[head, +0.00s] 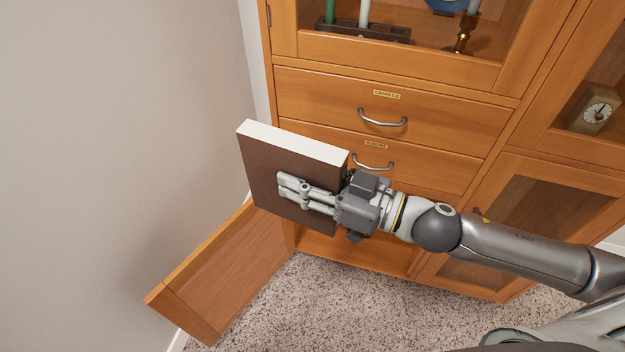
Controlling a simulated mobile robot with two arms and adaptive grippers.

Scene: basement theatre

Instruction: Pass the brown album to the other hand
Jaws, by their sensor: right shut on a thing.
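The brown album (262,160) is a thick book with a brown cover and a white page edge facing up. It is held upright in front of the wooden cabinet, left of centre in the head view. My right gripper (305,194) comes in from the right and is shut on the album near its right edge. Its fingers lie across the brown face, and the far side of the album is hidden. My left gripper is not in view.
The wooden cabinet has two shut, labelled drawers (325,95) with metal handles. A lower door (225,275) stands open below the album. Glass doors show candles (365,12) and a clock (597,110). A bare wall (110,130) is at left, speckled carpet (310,305) below.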

